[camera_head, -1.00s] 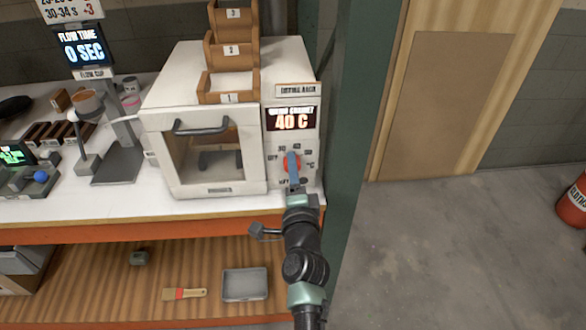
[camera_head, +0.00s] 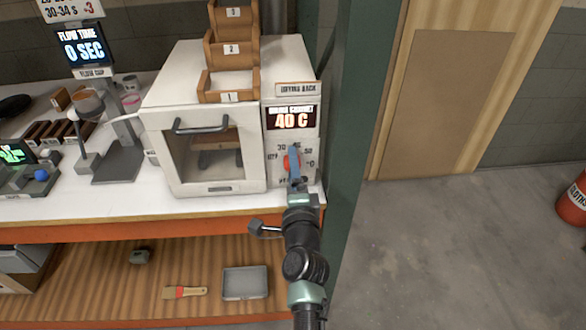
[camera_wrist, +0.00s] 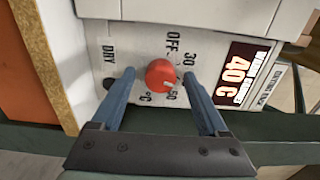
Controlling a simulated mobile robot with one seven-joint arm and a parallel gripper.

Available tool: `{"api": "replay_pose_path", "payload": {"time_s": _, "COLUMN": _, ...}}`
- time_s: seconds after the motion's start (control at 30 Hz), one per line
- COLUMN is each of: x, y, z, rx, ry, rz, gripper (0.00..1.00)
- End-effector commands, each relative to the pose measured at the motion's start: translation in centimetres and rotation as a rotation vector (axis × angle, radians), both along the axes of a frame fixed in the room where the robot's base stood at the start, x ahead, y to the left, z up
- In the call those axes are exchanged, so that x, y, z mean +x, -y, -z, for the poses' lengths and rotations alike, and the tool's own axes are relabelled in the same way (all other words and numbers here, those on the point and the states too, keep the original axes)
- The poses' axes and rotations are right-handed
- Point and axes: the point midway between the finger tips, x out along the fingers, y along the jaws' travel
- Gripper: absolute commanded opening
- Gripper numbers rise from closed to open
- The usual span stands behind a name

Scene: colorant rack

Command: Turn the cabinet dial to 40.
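The cabinet dial is a round red knob (camera_wrist: 160,73) on the white control panel (camera_wrist: 118,42), which carries marks reading OFF, 30, 50 and DRY. The dial also shows in the head view (camera_head: 288,163), partly covered by my gripper (camera_head: 294,162). In the wrist view, the blue fingers of my gripper (camera_wrist: 158,76) stand on either side of the dial, with a visible gap at each side. My gripper is open. A small mark on the knob faces the lower right, towards the 50 side. The cabinet display (camera_head: 292,118) reads 40 C, as does the wrist view's display (camera_wrist: 236,75).
The white cabinet's door (camera_head: 212,160) with its dark handle is left of the panel. Numbered wooden trays (camera_head: 228,88) stand on top. A green post (camera_head: 350,130) rises close to the right. A brush (camera_head: 184,292) and grey tray (camera_head: 245,283) lie on the lower shelf.

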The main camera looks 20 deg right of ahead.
Motion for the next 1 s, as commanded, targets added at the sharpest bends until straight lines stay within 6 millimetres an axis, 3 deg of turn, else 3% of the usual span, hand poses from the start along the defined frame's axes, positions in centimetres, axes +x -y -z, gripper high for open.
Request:
{"api": "replay_pose_path", "payload": {"time_s": 0.37, "x": -1.0, "y": -0.4, "z": -0.1, "rx": -0.001, "ry": -0.001, "rz": -0.001, "gripper": 0.77}}
{"api": "replay_pose_path", "payload": {"time_s": 1.0, "x": -11.2, "y": -3.2, "z": 0.0, "rx": -0.001, "ry": -0.001, "rz": 0.0, "gripper": 0.77}}
